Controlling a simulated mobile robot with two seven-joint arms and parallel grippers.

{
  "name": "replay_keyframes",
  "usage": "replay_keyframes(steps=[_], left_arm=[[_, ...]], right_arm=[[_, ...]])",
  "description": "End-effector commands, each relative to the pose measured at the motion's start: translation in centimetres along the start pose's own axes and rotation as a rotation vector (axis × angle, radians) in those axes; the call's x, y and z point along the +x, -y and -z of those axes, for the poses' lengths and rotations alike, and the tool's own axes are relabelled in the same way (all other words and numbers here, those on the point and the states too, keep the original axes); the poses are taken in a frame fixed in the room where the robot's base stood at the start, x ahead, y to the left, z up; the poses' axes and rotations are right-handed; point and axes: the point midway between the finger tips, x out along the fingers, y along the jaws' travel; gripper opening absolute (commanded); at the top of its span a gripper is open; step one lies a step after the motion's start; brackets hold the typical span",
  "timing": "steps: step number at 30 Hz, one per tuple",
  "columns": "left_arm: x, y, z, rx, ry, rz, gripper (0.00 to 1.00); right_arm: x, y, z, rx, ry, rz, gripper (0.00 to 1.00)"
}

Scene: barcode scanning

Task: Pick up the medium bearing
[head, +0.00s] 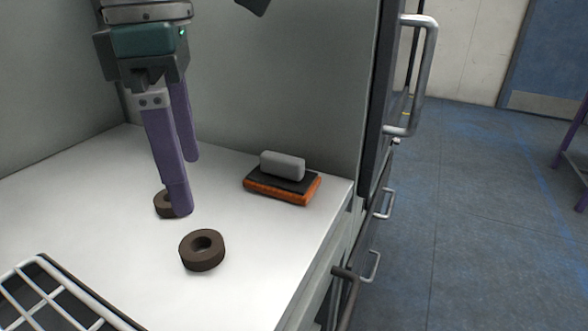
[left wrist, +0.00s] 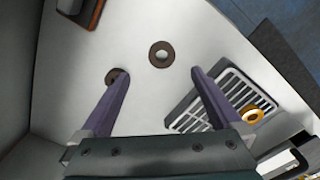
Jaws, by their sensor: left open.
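Two dark brown ring-shaped bearings lie flat on the white surface in the head view. The larger-looking near bearing (head: 201,263) is fully visible, and it also shows in the left wrist view (left wrist: 152,55). The smaller-looking far bearing (head: 161,205) is partly hidden by a finger of my left gripper, as in the left wrist view (left wrist: 110,77). Which one is the medium bearing I cannot tell for sure. My left gripper (head: 185,186) is open and empty, pointing down, fingers apart (left wrist: 160,76). My right gripper is not in view.
A grey block (head: 282,164) rests on an orange and black item (head: 284,187) near the back wall. A white wire rack (head: 42,293) is at the front left. A gold ring (left wrist: 244,111) shows on the rack in the wrist view. The surface ends at the right.

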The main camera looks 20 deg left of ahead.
Motion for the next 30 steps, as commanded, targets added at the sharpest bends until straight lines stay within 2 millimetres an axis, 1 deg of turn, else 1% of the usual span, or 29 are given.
replay_keyframes(steps=[2,6,14,18,21,24,30], left_arm=[[1.0,-0.2,0.4,-0.005,-0.017,-0.005,0.99],[3.1,-0.1,0.5,-0.004,-0.018,-0.003,0.99],[5.7,-0.1,0.5,-0.004,-0.016,-0.002,0.99],[8.1,-0.1,0.7,-0.004,-0.015,0.000,0.99],[9.3,-0.1,0.6,-0.004,-0.014,-0.003,0.99],[9.8,-0.1,0.6,-0.002,-0.013,-0.003,0.99],[9.8,-0.1,0.6,-0.002,-0.012,-0.004,0.98]], right_arm=[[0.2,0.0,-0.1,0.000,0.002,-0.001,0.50],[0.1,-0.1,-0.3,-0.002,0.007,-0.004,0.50],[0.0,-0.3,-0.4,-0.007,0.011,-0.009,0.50],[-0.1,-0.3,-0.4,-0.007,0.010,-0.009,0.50],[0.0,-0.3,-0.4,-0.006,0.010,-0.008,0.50],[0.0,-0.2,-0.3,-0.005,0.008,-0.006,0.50],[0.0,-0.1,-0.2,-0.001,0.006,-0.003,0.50]])
